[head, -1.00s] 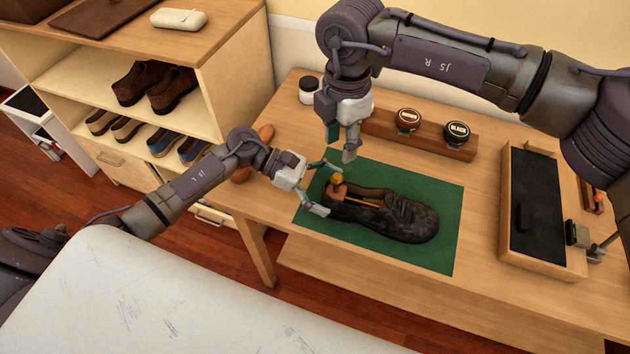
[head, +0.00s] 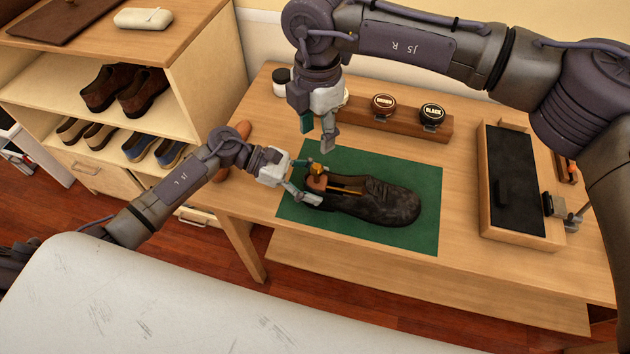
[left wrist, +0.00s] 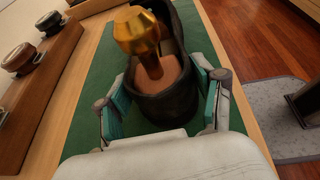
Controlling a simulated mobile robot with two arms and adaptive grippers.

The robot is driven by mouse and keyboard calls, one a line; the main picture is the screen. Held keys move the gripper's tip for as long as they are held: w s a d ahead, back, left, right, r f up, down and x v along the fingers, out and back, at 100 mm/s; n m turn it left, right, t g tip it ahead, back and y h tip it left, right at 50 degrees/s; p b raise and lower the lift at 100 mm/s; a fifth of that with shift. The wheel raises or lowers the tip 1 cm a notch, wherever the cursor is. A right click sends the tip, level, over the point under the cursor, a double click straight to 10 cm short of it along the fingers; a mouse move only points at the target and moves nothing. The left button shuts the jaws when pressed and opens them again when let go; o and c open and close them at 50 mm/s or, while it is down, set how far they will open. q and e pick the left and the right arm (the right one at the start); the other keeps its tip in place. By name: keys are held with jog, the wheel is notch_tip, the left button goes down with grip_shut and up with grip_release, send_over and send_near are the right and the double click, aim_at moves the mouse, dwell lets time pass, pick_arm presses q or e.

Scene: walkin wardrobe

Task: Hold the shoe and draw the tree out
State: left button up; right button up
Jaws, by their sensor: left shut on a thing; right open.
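A dark shoe (head: 392,206) lies on the green mat (head: 425,235), toe to the right. Its tree (head: 316,184) sits inside, with a wooden heel block and a golden knob at the heel end. My left gripper (head: 308,183) is shut on the shoe's heel, one finger on each side. In the left wrist view the shoe's heel (left wrist: 166,108) is between the fingers, with the golden knob of the tree (left wrist: 137,32) standing above it. My right gripper (head: 317,139) is open and empty, above and behind the knob, apart from it.
A wooden rack with brown and black polish tins (head: 383,103) stands behind the mat. A tray with a dark pad (head: 515,180) is at the right. A shelf unit with shoes (head: 140,92) stands left.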

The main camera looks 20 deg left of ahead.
aim_at(317, 166)
jog(key=n, duration=0.1)
jog(key=f+n, duration=0.1)
jog(key=n, duration=0.2)
jog(key=shift+s+f+n, duration=0.1)
jog(key=shift+f+n, duration=0.2)
jog(key=shift+n, duration=0.1)
jog(key=n, duration=0.1)
jog(key=f+n, duration=0.1)
jog(key=n, duration=0.1)
jog(key=shift+f, duration=4.5)
grip_shut()
jog(key=shift+w+d, duration=0.25)
jog(key=shift+d, duration=0.6)
jog(key=shift+r, duration=0.65)
jog(key=shift+d, duration=0.2)
